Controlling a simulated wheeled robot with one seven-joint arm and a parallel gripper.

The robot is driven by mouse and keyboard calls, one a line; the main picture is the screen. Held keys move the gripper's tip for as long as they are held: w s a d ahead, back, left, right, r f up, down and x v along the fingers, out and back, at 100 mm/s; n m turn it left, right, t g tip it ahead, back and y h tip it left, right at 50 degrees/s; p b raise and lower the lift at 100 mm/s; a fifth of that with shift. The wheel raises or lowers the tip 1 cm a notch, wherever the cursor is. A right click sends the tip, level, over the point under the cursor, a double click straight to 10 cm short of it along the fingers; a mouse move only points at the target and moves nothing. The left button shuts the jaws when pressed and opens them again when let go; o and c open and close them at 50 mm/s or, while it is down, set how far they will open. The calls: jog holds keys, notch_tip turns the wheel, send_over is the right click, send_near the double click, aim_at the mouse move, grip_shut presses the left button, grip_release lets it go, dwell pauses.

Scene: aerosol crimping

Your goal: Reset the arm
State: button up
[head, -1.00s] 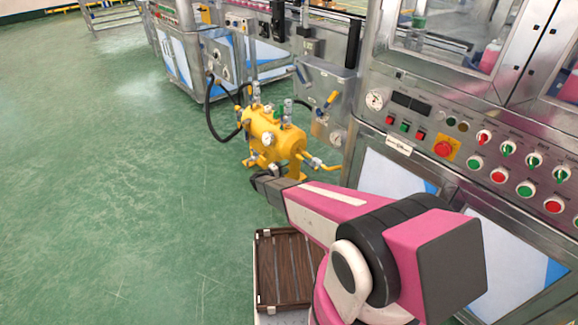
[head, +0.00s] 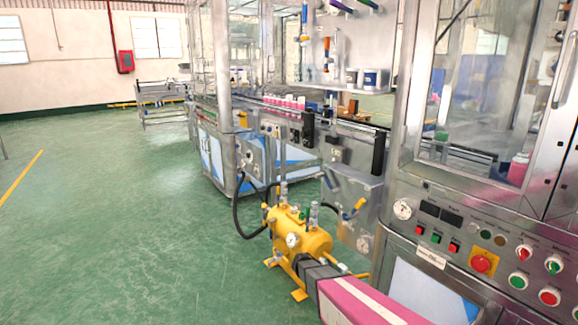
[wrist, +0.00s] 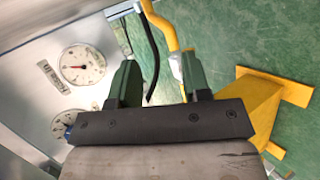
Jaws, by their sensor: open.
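My gripper (wrist: 157,85) shows in the wrist view with its two green fingers well apart and nothing between them. Past the fingers are a black hose, a yellow pipe and the green floor. In the head view my pink arm reaches in from the bottom edge, its dark end in front of the lower right of the yellow tank (head: 302,240). The fingers cannot be made out there. A yellow leg of the tank unit (wrist: 262,110) shows at the right of the wrist view.
The control panel (head: 480,240) with buttons and knobs stands at the right. Two gauges, one being the upper gauge (wrist: 82,64), are on the metal panel close left of my fingers. The machine line (head: 215,150) runs behind the tank. Green floor (head: 110,230) is clear at left.

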jog(key=s+r+m+g+y, duration=0.1)
jog(key=s+r+y, duration=0.5)
jog(key=s, duration=0.4)
jog(key=s+r+m+g+y, duration=0.1)
jog(key=s+r+y, duration=0.4)
jog(key=s+r, duration=0.4)
jog(key=shift+s+a+r+m+y, duration=0.3)
jog(key=shift+s+a+m+y, duration=0.15)
jog(key=shift+s, duration=0.15)
